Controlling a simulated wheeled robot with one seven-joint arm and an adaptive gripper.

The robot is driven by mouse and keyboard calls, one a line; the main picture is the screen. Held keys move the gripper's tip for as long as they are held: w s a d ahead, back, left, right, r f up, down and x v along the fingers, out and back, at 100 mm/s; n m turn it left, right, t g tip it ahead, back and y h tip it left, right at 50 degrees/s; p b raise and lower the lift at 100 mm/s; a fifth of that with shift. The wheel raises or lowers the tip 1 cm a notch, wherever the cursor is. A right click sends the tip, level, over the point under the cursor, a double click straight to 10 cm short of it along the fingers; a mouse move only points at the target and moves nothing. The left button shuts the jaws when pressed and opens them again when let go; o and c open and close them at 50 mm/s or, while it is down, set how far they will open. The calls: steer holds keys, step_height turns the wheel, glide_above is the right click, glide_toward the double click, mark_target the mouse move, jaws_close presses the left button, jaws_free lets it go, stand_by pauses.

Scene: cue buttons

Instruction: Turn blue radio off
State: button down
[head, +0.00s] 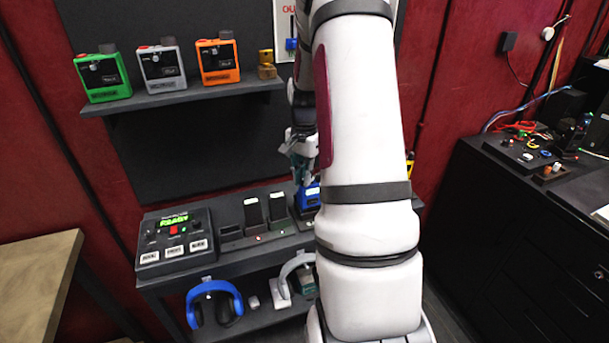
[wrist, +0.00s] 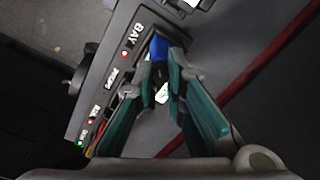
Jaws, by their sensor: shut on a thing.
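The blue radio (head: 308,199) stands on the dark console shelf, at the right end of the row of docks, partly hidden behind my arm. My gripper (head: 303,178) is right above it, pointing down, and its fingertips reach the radio's top. In the wrist view, the blue radio (wrist: 158,46) shows between and just past the fingertips of my gripper (wrist: 164,68). The fingers are close together and shut on its upper part. The radio's knob or switch is hidden by the fingers, so I cannot tell its setting.
Green (head: 102,75), grey (head: 161,65) and orange (head: 217,60) devices stand on the upper shelf. A control box (head: 175,240) with a green READY display sits left of the docks. Blue headphones (head: 214,303) hang below. A black cabinet (head: 530,215) stands at the right.

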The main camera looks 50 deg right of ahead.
steer(key=shift+n+p, duration=0.3)
steer(key=shift+n, duration=0.7)
steer(key=c, duration=1.6)
jaws_free()
steer(key=shift+r, duration=0.1)
step_height(320, 180, up, 12)
steer(key=shift+s, duration=0.15)
